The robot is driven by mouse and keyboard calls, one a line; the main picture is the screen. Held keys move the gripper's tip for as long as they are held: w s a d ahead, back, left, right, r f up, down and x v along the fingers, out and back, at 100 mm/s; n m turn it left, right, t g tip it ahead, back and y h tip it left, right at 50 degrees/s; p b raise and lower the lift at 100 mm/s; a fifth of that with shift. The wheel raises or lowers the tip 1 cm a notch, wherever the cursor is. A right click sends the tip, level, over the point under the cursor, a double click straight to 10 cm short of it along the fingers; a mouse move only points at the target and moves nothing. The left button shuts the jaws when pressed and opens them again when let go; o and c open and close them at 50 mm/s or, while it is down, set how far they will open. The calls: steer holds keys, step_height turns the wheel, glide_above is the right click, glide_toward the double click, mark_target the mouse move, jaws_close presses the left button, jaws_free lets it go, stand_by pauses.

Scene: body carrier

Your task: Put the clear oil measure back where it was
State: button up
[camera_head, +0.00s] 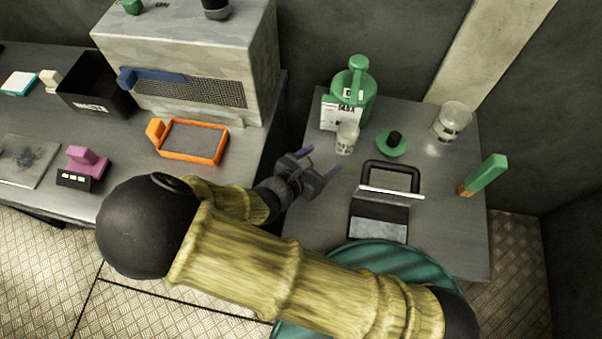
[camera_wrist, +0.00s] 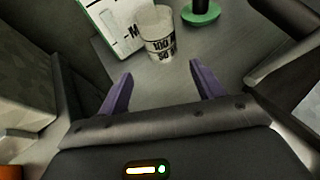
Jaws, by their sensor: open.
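A small clear measure (camera_head: 346,137) stands upright on the right-hand table, in front of the green can. It also shows in the wrist view (camera_wrist: 157,40), with black markings reading 100 and 50. A second, larger clear measure (camera_head: 453,121) stands at the table's back right. I cannot tell from the pictures which of the two is the oil measure. My gripper (camera_head: 318,163) is open and empty at the table's left edge, its purple fingers pointing toward the small measure. In the wrist view, the small measure is beyond and between the fingertips (camera_wrist: 160,72), apart from them.
A green can (camera_head: 357,85) with a white card (camera_head: 328,113) stands behind the small measure. A green dish (camera_head: 391,147) with a black knob is to its right. A black-handled tray (camera_head: 379,223) and green brush-like thing (camera_head: 485,175) lie nearer. An orange-framed tray (camera_head: 193,160) lies left.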

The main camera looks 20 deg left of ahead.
steer(key=v, duration=0.7)
steer(key=shift+s+a+r, duration=0.1)
steer(key=shift+s, duration=0.05)
steer(key=shift+s, duration=0.15)
